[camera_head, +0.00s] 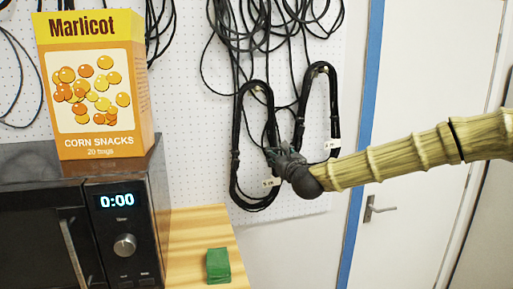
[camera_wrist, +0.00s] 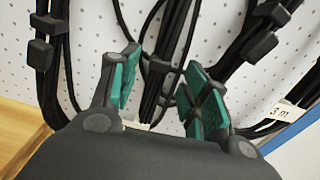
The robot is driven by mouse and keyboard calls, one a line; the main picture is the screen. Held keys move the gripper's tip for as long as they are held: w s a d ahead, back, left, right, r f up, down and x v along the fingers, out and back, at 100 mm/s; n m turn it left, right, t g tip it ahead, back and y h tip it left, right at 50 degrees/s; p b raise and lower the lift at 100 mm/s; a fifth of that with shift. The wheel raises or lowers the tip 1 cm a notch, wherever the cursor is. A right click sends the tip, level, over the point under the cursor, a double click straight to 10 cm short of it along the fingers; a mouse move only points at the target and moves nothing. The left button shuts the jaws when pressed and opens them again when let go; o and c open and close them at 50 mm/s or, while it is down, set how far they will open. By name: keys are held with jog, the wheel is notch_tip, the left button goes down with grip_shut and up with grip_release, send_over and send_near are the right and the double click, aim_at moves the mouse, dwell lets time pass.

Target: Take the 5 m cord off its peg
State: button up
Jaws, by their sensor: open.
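Two looped black cords hang side by side on pegs on a white pegboard. The left cord (camera_head: 237,140) has a small white tag (camera_head: 271,182) low on its right side, too small to read surely. The right cord (camera_head: 334,100) has a tag that reads 3 m in the wrist view (camera_wrist: 281,110). My gripper (camera_head: 284,158) is at the right side of the left cord. In the wrist view my gripper (camera_wrist: 160,66) is open, with green-padded fingers on either side of a black strand bundle (camera_wrist: 172,50). Contact cannot be told. The lower strands are hidden behind my gripper.
More loose black cables (camera_head: 258,30) hang above and behind the two cords. A microwave (camera_head: 125,220) with a yellow corn snacks box (camera_head: 95,90) on it stands at left. A green block (camera_head: 218,266) lies on the wooden counter (camera_head: 190,245). A door (camera_head: 415,150) is at right.

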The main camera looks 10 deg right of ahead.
aim_at(275, 151)
jog(key=w+p, duration=0.2)
jog(key=w, duration=0.1)
jog(key=shift+a, duration=0.1)
jog(key=shift+w+f+p, duration=0.15)
jog(key=shift+w+p, duration=0.25)
jog(key=shift+w, duration=0.4)
jog(key=shift+c, duration=0.2)
grip_shut()
